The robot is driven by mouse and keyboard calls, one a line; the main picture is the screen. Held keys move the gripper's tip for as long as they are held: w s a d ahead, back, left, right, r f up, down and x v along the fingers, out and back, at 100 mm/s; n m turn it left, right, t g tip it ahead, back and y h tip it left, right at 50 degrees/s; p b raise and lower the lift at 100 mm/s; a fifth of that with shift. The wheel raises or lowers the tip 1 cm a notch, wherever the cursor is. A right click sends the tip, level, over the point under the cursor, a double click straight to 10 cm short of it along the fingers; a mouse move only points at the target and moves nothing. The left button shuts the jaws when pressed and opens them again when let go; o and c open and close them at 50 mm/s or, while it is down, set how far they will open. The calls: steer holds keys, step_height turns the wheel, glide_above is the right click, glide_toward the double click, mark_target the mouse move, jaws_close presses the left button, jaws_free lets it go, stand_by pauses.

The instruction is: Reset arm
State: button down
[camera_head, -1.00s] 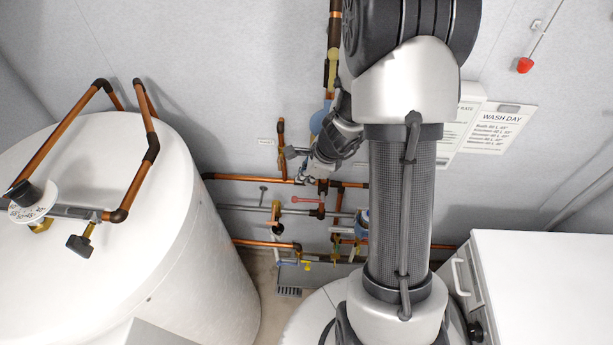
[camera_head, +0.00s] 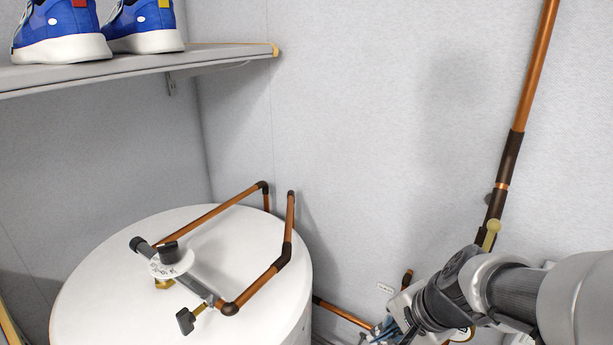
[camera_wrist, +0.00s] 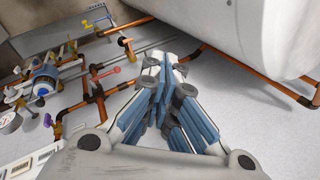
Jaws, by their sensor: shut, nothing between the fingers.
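My gripper (camera_wrist: 168,72) is shut and empty in the wrist view, its blue-padded fingers together and pointing towards the wall pipework. In the head view my gripper (camera_head: 380,330) shows at the bottom edge, partly cut off, right of the white tank. No object is in its fingers. My arm comes in from the right in the head view.
The white tank (camera_head: 90,285) carries copper pipes (camera_head: 262,282) and a dial valve (camera_head: 171,260). A shelf (camera_head: 140,64) with blue shoes (camera_head: 62,32) is upper left. In the wrist view, copper pipes (camera_wrist: 70,108), a red-handled valve (camera_wrist: 110,72) and a blue-bodied fitting (camera_wrist: 42,84) are close to my gripper's left.

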steer(key=s+r+n+h+b, duration=0.3)
steer(key=s+n, duration=0.8)
steer(key=s, duration=0.4)
steer(key=shift+s+r+n, duration=0.15)
steer(key=shift+r+n, duration=0.25)
steer(key=shift+r, duration=0.05)
steer(key=shift+a, duration=0.1)
